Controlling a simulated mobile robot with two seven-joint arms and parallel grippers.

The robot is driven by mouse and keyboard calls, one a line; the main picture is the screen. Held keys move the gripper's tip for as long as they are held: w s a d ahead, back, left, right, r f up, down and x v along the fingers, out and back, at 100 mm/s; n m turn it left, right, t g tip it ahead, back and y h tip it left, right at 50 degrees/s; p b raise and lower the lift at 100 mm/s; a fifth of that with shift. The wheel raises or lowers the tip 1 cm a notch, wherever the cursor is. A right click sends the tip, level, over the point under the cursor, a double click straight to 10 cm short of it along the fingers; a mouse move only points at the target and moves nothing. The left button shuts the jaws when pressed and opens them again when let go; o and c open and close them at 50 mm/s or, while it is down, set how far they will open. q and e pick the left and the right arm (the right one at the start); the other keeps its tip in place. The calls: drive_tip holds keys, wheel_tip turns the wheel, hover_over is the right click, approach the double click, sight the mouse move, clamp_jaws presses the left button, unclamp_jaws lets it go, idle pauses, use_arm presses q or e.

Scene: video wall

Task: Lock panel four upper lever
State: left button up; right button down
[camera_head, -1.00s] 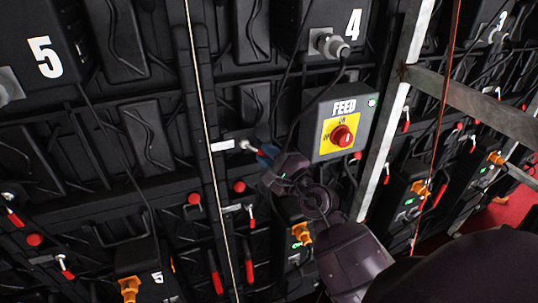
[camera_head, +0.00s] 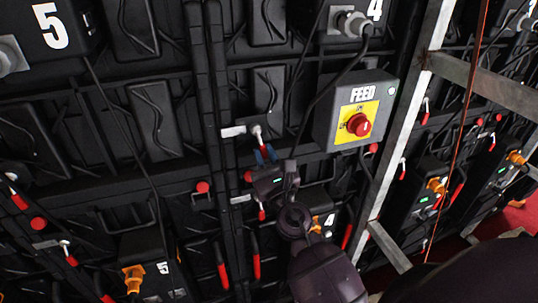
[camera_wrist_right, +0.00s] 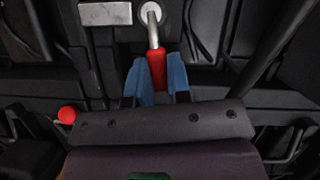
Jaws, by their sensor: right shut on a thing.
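The panel four upper lever (camera_head: 259,137) has a metal pivot, a red handle and a pale plate to its left. Its handle points down, tilted slightly right in the head view. In the right wrist view the red handle (camera_wrist_right: 157,68) hangs almost straight down from the round pivot. My right gripper (camera_head: 265,155) reaches it from below. Its blue fingers (camera_wrist_right: 158,82) are shut on the handle, one on each side. The lower lever (camera_head: 262,211) hangs below, partly hidden behind my gripper. My left gripper is in neither view.
A grey FEED box (camera_head: 357,110) with a red rotary switch juts out right of the lever. Black cables hang between it and the lever. A metal frame post (camera_head: 408,125) stands further right. A red knob (camera_wrist_right: 67,115) sits lower left in the wrist view.

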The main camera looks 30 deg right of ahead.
drive_tip(key=shift+w+a+f+m+h, duration=0.1)
drive_tip(key=shift+a+m+h, duration=0.2)
drive_tip(key=shift+m, duration=0.45)
drive_tip(key=shift+a+m+h, duration=0.2)
drive_tip(key=shift+m+h, duration=0.2)
drive_tip(key=shift+m, duration=0.35)
drive_tip(key=c, duration=1.1)
unclamp_jaws()
drive_tip(key=shift+o, duration=0.2)
drive_tip(key=shift+b, duration=0.3)
drive_tip(key=b+v, duration=0.4)
drive_tip(key=v, duration=0.6)
drive_tip(key=shift+s+a+b, duration=0.25)
drive_tip(key=shift+s+b, duration=0.05)
drive_tip(key=shift+s, duration=0.1)
drive_tip(key=shift+m, duration=0.3)
